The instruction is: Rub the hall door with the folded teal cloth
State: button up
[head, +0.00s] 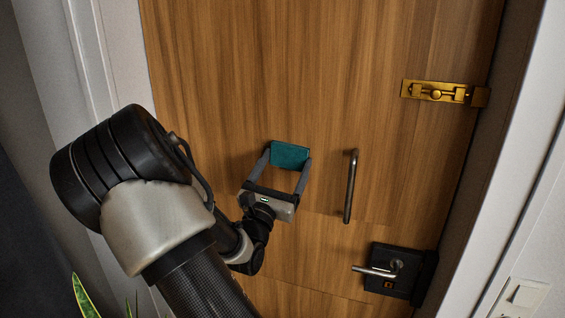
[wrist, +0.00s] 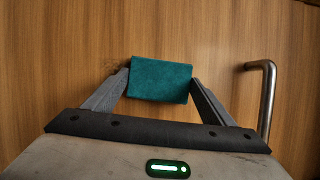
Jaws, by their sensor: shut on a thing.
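The folded teal cloth (head: 289,155) is a small flat rectangle in front of the wooden hall door (head: 330,70). My gripper (head: 288,160) is shut on the cloth, with one finger at each side of it. In the wrist view the cloth (wrist: 160,80) sits between the fingertips of my gripper (wrist: 160,82), with the door's wood grain (wrist: 60,60) behind it. The cloth is at or very near the door; I cannot tell if it touches. A faint dark smudge (wrist: 112,66) shows on the door just left of the cloth.
A vertical metal pull handle (head: 350,186) stands out right of my gripper. A brass bolt (head: 436,91) is at upper right, and a lever handle on a black plate (head: 390,270) at lower right. A light switch (head: 522,296) and plant leaves (head: 84,298) show low down.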

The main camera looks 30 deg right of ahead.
jog(key=shift+w+a+p, duration=0.3)
jog(key=shift+w+a, duration=0.8)
jog(key=shift+w, duration=0.3)
jog(key=shift+w+a+p, duration=0.35)
jog(key=shift+w+a, duration=0.8)
jog(key=shift+w, duration=0.3)
jog(key=shift+w+a+p, duration=0.3)
jog(key=shift+w+a, duration=0.8)
jog(key=shift+w, duration=0.3)
jog(key=s+a+p, duration=0.1)
jog(key=s+a, duration=0.2)
jog(key=a, duration=0.1)
jog(key=shift+s+a+p, duration=0.35)
jog(key=shift+s, duration=0.05)
jog(key=shift+a, duration=0.1)
jog(key=shift+s+a+p, duration=0.3)
jog(key=shift+s+a, duration=0.65)
jog(key=shift+a, duration=0.1)
